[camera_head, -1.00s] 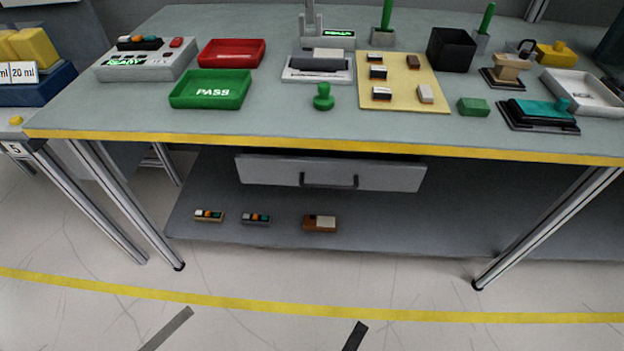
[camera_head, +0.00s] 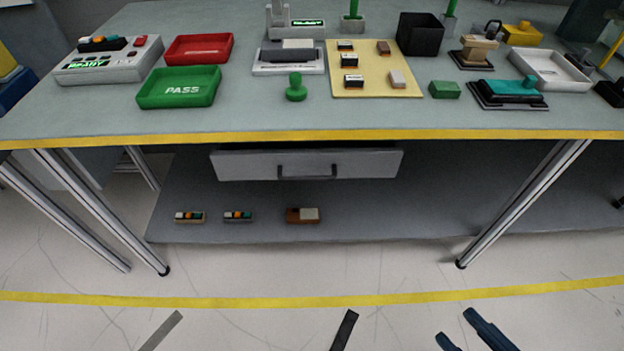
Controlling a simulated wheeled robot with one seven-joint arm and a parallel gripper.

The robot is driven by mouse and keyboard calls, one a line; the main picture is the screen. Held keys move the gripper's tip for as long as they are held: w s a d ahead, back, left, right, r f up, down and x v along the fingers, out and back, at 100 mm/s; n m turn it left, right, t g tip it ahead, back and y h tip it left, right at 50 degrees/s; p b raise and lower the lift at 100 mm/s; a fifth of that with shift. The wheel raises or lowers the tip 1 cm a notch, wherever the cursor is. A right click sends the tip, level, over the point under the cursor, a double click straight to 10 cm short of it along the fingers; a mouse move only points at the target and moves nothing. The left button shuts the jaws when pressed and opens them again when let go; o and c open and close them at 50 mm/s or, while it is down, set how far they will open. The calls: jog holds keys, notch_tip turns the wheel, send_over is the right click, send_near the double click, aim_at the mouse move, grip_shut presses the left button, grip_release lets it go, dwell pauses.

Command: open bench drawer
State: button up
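The bench drawer (camera_head: 350,165) has a wide grey front and hangs under the bench top, near the middle of the bench. It looks shut. Its dark bar handle (camera_head: 307,176) is at the centre of the front. My gripper (camera_head: 456,325) shows only in part at the bottom right edge, as two dark blue fingers with a gap between them. It is open and empty, well apart from the drawer and handle. The rest of my arm is out of view.
The bench top (camera_head: 240,118) has a yellow front edge and carries trays, a stamp and small devices. Metal legs (camera_head: 525,205) stand on both sides. A lower shelf (camera_head: 400,220) holds several small blocks.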

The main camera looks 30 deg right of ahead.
jog(key=w+d+f+n+t+y+b, duration=0.1)
jog(key=w+f+n+y, duration=0.1)
jog(key=w+f+n, duration=0.35)
jog(key=w+d+f+n+t+y, duration=0.1)
jog(key=w+d+f+n, duration=0.15)
jog(key=w+n, duration=0.5)
jog(key=w+a+f+n+y, duration=0.1)
jog(key=w+a+n, duration=0.1)
jog(key=w, duration=1)
jog(key=w+a+f+n+y, duration=0.1)
jog(key=w+n, duration=0.4)
jog(key=w, duration=0.7)
jog(key=shift+a+f+t+y, duration=0.35)
jog(key=shift+a+y, duration=0.25)
jog(key=shift+a, duration=0.35)
jog(key=shift+c, duration=0.5)
grip_shut()
